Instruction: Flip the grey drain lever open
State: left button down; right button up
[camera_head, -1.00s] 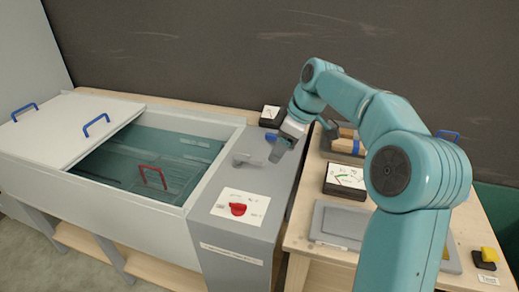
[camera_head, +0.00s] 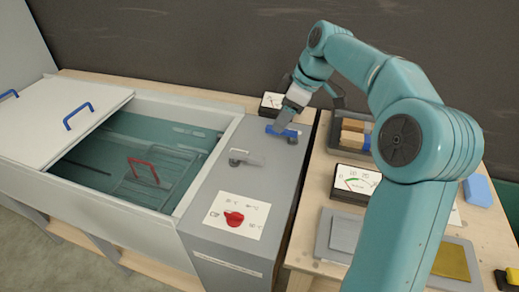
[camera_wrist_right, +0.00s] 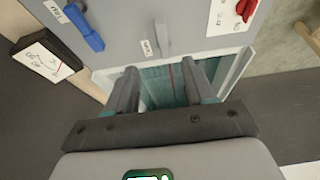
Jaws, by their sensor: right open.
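The grey drain lever (camera_head: 245,158) sits on the grey panel top beside the water tank, left of my right gripper. It also shows in the right wrist view as a grey bar (camera_wrist_right: 162,38) beside a small label, beyond the fingertips. My right gripper (camera_head: 284,124) is above the far part of the panel, close to a blue lever (camera_head: 288,131) in the picture. In the right wrist view its two fingers (camera_wrist_right: 160,74) are apart with nothing between them. It looks clear of the grey lever. My left gripper is not in view.
A red knob (camera_head: 234,218) on a white plate sits nearer on the panel. The tank (camera_head: 213,118) with a red-handled rack (camera_head: 143,171) is at left, partly covered by a blue-handled lid (camera_head: 55,125). A gauge (camera_head: 272,104) stands behind; a wooden table (camera_head: 330,160) holds trays.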

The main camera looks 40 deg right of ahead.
aim_at(258, 157)
jog(key=x, duration=1.6)
jog(key=shift+a+b, duration=0.2)
jog(key=shift+b, duration=0.2)
jog(key=shift+c, duration=0.3)
grip_shut()
